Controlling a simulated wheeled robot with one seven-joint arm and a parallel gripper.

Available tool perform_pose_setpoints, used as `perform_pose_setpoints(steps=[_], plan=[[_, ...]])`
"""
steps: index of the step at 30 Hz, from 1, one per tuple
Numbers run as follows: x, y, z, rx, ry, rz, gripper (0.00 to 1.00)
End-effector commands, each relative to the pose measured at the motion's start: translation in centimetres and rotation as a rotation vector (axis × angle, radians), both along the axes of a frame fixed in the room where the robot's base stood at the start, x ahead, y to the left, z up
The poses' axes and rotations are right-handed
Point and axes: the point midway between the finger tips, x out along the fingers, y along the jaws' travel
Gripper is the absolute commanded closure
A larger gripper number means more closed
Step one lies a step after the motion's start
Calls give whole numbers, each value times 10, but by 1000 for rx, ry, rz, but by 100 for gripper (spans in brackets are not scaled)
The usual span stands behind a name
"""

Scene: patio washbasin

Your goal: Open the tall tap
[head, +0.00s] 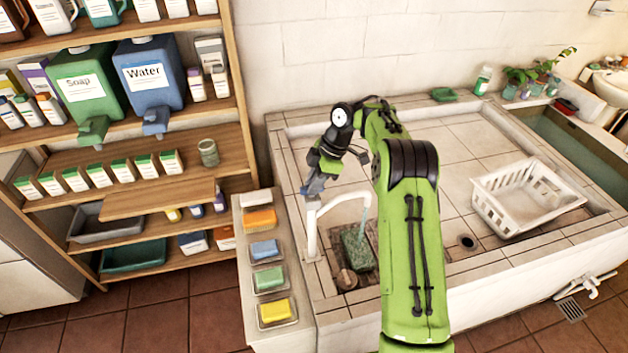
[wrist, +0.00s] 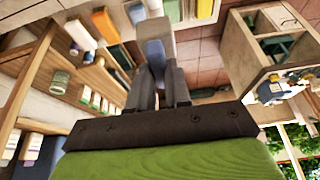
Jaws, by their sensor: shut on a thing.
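The tall tap (head: 311,232) is a white curved pipe at the left of the tiled basin. A thin bluish stream of water (head: 365,225) falls from its spout end onto a green block in the sunken part. My gripper (head: 313,187) is at the top of the tap's upright pipe, reaching down from behind it. In the wrist view, my gripper's fingers (wrist: 157,80) are shut on a blue-grey piece (wrist: 154,48), which looks like the tap's handle. The fingers hide much of the grip in the head view.
Soap bars in dishes, including a yellow one (head: 275,310), line the ledge left of the tap. A white basket (head: 525,198) stands on the basin's right. Shelves with soap and water jugs (head: 150,85) stand at left. The basin's tiled middle is clear.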

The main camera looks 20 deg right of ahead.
Motion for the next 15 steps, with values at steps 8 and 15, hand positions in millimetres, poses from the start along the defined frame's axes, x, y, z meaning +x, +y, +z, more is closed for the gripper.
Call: perform_pose_setpoints(steps=[8, 15], plan=[[1, 0, 1, 0, -3, 44, 100], [1, 0, 1, 0, -4, 49, 100]])
